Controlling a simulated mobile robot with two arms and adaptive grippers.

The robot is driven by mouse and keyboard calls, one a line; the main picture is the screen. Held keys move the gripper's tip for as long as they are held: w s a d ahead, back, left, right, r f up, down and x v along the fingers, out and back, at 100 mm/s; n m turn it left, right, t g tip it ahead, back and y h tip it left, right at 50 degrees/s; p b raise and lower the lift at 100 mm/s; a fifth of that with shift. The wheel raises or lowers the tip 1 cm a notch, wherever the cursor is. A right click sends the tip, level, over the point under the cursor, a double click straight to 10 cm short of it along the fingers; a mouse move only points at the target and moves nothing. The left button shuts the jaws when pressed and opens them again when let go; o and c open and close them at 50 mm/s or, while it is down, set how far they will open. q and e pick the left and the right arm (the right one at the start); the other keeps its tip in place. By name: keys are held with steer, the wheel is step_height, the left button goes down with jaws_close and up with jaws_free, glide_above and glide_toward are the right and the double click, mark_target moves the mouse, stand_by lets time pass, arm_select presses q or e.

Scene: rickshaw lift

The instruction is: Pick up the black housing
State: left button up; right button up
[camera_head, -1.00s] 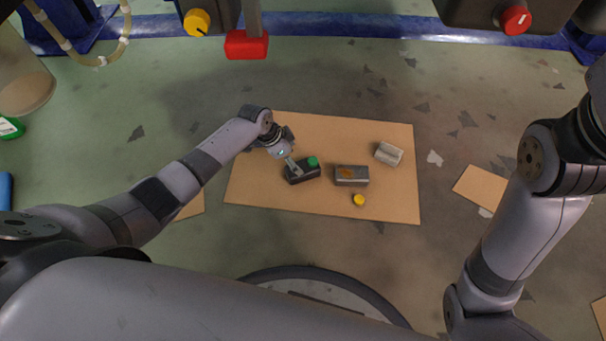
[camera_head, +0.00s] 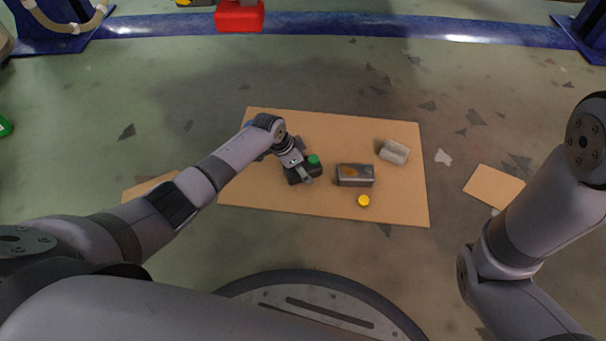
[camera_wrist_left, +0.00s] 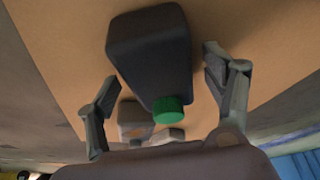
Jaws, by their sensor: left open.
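The black housing (camera_head: 296,176) with a green round cap (camera_head: 314,160) lies on a sheet of brown cardboard on the floor. In the left wrist view the dark housing (camera_wrist_left: 150,45) and its green cap (camera_wrist_left: 168,109) show between my two spread fingers. My left gripper (camera_head: 304,176) is over the housing in the head view and partly hides it. The left gripper (camera_wrist_left: 165,95) is open, with a finger on each side and nothing clamped. My right arm comes in at the right edge of the head view, but its gripper is out of frame.
The cardboard (camera_head: 250,200) also holds a grey metal block with a rusty patch (camera_head: 355,176), a pale block (camera_head: 394,152) and a small yellow cap (camera_head: 363,201), all right of the housing. A smaller cardboard piece (camera_head: 494,187) lies farther right.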

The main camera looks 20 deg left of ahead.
arm_select(q)
steer(key=shift+w+d+f, duration=0.1)
steer(key=shift+d+f, duration=0.05)
steer(key=shift+f, duration=0.15)
steer(key=shift+r, duration=0.1)
steer(key=shift+c, duration=0.2)
steer(key=c, duration=1.7)
